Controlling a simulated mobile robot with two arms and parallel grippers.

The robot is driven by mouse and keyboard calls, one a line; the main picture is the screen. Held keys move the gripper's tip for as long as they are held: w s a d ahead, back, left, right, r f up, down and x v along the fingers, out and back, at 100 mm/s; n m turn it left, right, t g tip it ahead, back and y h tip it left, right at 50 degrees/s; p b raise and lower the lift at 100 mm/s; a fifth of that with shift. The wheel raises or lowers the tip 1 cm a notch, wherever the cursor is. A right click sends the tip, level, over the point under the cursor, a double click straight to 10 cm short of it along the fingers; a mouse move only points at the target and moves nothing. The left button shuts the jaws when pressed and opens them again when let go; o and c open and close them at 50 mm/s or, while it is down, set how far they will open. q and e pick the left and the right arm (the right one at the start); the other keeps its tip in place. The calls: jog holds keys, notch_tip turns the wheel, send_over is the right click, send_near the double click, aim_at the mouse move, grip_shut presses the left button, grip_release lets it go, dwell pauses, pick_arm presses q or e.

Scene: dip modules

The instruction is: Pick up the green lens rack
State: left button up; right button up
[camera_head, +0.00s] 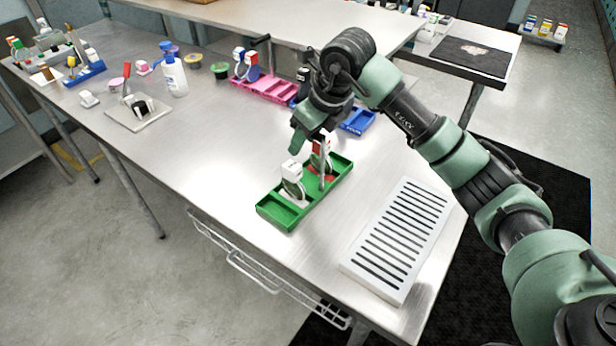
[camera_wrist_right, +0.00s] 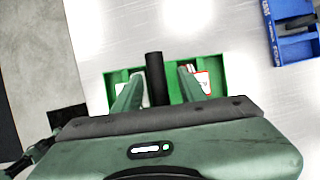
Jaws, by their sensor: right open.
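The green lens rack (camera_head: 272,212) lies on the metal table near its front edge. It holds white lens pieces, one of them with a red part. My right gripper (camera_head: 310,150) is directly over the rack, its fingers pointing down. In the right wrist view the green rack (camera_wrist_right: 232,72) lies beyond the open fingers (camera_wrist_right: 158,88), and a dark upright post stands between them. The gripper's body hides much of the rack there, and I cannot tell whether the fingers touch it. My left gripper is not in view.
A white slotted panel (camera_head: 398,236) lies right of the rack. A blue rack (camera_head: 357,121) and a pink rack (camera_head: 268,87) are behind it. A white bottle (camera_head: 174,78) stands farther left.

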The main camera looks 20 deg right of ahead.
jog(key=shift+w+a+f, duration=0.1)
jog(key=shift+f, duration=0.2)
grip_shut()
jog(key=shift+r, duration=0.1)
dwell(1.1)
